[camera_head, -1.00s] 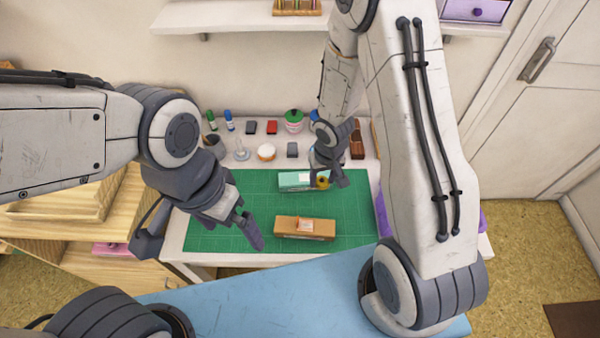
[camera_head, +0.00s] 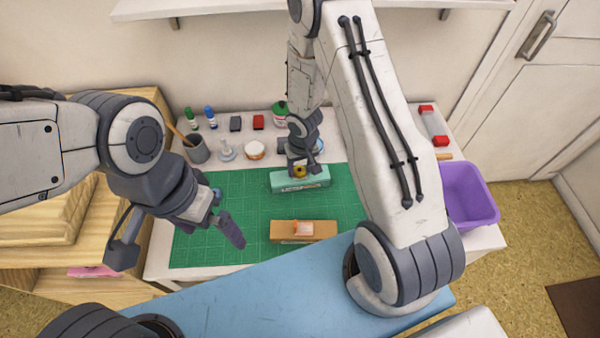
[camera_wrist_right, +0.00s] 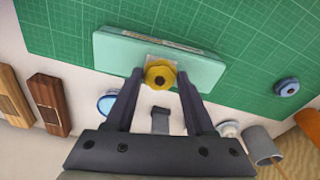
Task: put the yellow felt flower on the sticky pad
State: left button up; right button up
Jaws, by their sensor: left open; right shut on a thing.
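The yellow felt flower (camera_wrist_right: 160,75), with a dark centre, is held between the fingertips of my right gripper (camera_wrist_right: 158,80). In the head view the flower (camera_head: 299,171) shows below the right gripper (camera_head: 302,170), at the far edge of the teal box (camera_head: 300,182). In the right wrist view the teal box (camera_wrist_right: 115,48) lies just beyond the flower, and a pale square (camera_wrist_right: 162,60), perhaps the sticky pad, shows partly behind it. I cannot tell whether the flower touches it. My left gripper (camera_head: 180,242) is open and empty at the mat's left side.
An orange-brown box (camera_head: 280,232) with a pale pinkish piece (camera_head: 304,228) on top lies nearer on the green mat (camera_head: 240,215). A blue flower-like piece (camera_wrist_right: 286,87) lies on the mat. Bottles and inkpads line the back. A purple bin (camera_head: 468,195) stands at right.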

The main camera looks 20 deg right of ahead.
pick_arm(q)
jog(key=shift+f, duration=0.3)
pick_arm(e)
jog(key=shift+f, duration=0.25)
jog(key=shift+f, duration=0.2)
jog(key=o, duration=1.3)
pick_arm(q)
jog(key=shift+f, duration=0.15)
pick_arm(e)
jog(key=shift+r, duration=0.1)
